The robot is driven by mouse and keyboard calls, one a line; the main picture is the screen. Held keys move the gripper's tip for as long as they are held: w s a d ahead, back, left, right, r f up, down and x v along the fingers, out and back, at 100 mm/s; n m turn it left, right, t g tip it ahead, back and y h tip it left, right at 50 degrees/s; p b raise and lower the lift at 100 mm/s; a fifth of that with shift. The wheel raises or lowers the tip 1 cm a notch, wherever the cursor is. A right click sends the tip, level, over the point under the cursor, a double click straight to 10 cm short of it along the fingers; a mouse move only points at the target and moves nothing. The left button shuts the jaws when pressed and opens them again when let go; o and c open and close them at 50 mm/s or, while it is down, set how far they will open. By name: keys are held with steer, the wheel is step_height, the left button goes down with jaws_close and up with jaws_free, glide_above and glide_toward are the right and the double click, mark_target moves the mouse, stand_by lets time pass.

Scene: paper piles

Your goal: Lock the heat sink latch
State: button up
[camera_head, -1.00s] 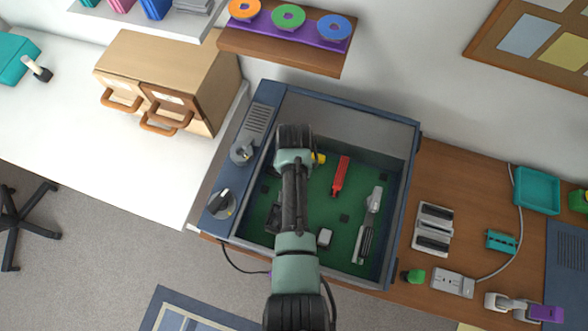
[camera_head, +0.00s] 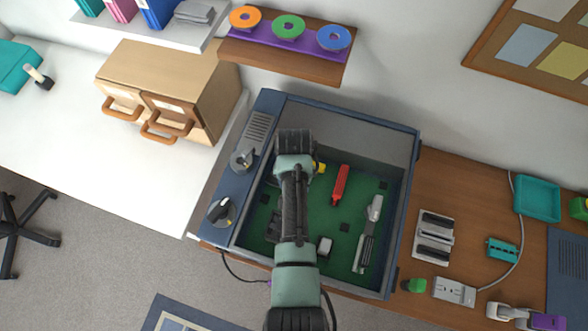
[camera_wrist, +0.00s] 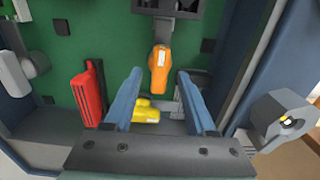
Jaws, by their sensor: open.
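In the wrist view, an orange lever with a white label (camera_wrist: 160,62), which looks like the latch, sticks out from a dark block (camera_wrist: 180,10) on the green board (camera_wrist: 90,28). I cannot tell whether it is locked. My gripper (camera_wrist: 159,76) is open, its two blue-grey fingers apart. The lever's end appears between the fingertips; contact cannot be told. A yellow part (camera_wrist: 146,108) shows between the fingers, nearer the palm. In the head view the board (camera_head: 325,222) lies inside a blue open case (camera_head: 402,215), and my arm hides the orange lever.
A red part (camera_head: 341,185) and a grey lever part (camera_head: 368,232) stand on the board, right of my arm. Two knobs (camera_head: 221,211) (camera_head: 242,160) sit on the case's left panel. The case walls surround the work area. A wooden drawer box (camera_head: 180,75) stands at left.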

step_height(320, 180, up, 11)
steer(key=b, duration=0.1)
steer(key=shift+r, duration=0.2)
stand_by(0.5)
